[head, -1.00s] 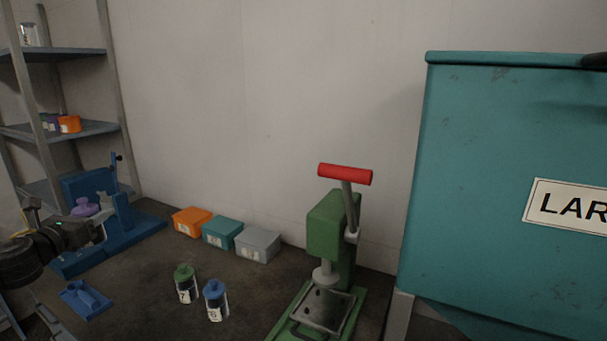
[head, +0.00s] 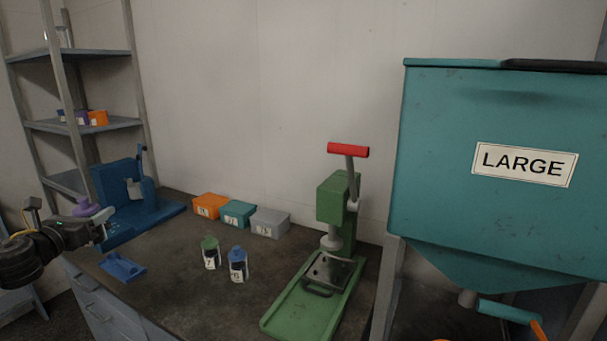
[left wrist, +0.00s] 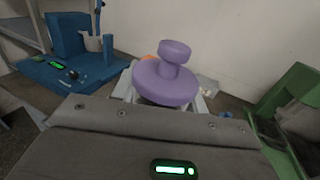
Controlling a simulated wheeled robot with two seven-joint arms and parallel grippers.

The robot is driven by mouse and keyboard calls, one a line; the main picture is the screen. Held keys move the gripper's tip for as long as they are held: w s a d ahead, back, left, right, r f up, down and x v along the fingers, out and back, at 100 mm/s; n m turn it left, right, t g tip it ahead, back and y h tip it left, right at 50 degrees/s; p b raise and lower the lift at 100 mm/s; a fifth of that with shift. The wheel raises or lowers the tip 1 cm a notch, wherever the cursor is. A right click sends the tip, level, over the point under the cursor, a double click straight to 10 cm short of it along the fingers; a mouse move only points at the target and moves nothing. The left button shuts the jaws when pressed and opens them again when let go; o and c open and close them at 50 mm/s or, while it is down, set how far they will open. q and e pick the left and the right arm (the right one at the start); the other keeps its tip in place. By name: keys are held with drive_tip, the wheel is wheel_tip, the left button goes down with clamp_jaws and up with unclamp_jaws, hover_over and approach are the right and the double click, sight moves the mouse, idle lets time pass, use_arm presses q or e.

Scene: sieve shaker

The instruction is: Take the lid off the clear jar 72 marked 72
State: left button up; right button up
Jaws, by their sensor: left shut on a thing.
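My left gripper (head: 96,222) is shut on a purple lid-like piece (head: 86,207), left of the blue machine and above the bench's left end. In the left wrist view the purple piece (left wrist: 166,80) is a wide disc with a round knob on top, held between the jaws. What is under the disc is hidden, so I cannot tell whether a jar hangs below it. A clear jar (head: 62,36) stands on the top shelf; its marking cannot be read. My right gripper is not in view.
The bench holds a blue machine (head: 120,196), a blue tray (head: 122,266), a green-lidded jar (head: 211,254), a blue-lidded jar (head: 238,265), several boxes (head: 238,213) and a green press (head: 335,205). A teal hopper marked LARGE (head: 450,130) stands right. The bench's middle front is clear.

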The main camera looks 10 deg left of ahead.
use_arm(q)
drive_tip(key=shift+s+d+f+h, duration=0.3)
drive_tip(key=shift+s+d+f, duration=0.05)
drive_tip(key=shift+s+d, duration=0.3)
drive_tip(key=s+d+f+m+h, duration=0.35)
drive_tip(key=d+f+h, duration=0.25)
drive_tip(key=d+f, duration=0.9)
drive_tip(key=s+d+m+g+h, duration=0.1)
drive_tip(key=s+d, duration=0.3)
drive_tip(key=d, duration=0.7)
drive_tip(key=s+d+f+m+g+h+p, duration=0.1)
drive_tip(key=s+d, duration=0.3)
drive_tip(key=d, duration=0.8)
drive_tip(key=shift+d+m+h, duration=0.25)
drive_tip(key=shift+m+h, duration=0.4)
drive_tip(key=shift+h, duration=0.25)
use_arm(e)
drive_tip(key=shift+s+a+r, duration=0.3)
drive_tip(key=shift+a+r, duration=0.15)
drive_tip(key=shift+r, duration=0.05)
